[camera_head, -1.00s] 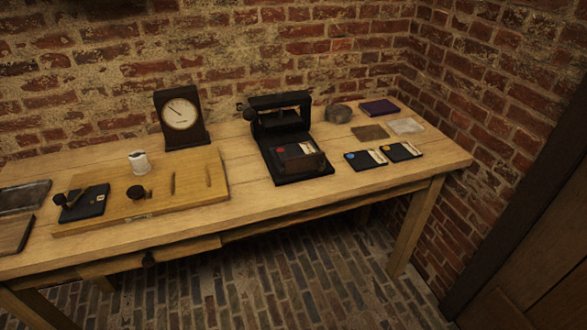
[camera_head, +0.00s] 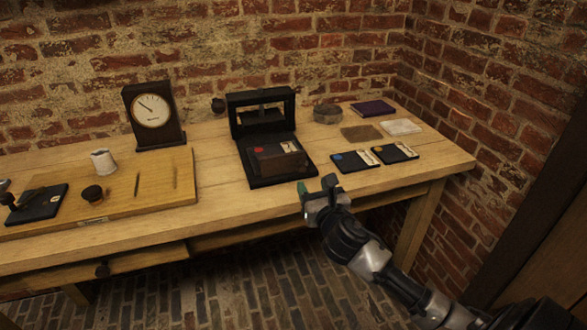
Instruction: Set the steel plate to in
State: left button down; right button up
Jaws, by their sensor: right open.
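My right gripper (camera_head: 318,189) is open and empty, in front of the table's front edge, just below and to the right of the black stand. None of the plates is clearly marked as steel. A pale grey flat plate (camera_head: 400,127) lies at the back right of the table, beside a brown flat plate (camera_head: 361,133). A black stand (camera_head: 262,112) with an upright frame holds a black plate with a red dot (camera_head: 259,149) on its base, with a dark brown block (camera_head: 280,160) on or in front of it. My left gripper is not in view.
Two black cards with blue (camera_head: 355,160) and orange (camera_head: 395,153) dots lie right of the stand. A gauge (camera_head: 153,115) and wooden board (camera_head: 150,190) stand left. The table between board and stand is clear.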

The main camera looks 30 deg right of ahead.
aim_at(303, 168)
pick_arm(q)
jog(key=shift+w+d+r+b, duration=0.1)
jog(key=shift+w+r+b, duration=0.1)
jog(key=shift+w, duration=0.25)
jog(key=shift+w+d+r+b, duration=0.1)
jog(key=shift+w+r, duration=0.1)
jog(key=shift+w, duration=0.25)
pick_arm(e)
jog(key=x, duration=0.9)
grip_shut()
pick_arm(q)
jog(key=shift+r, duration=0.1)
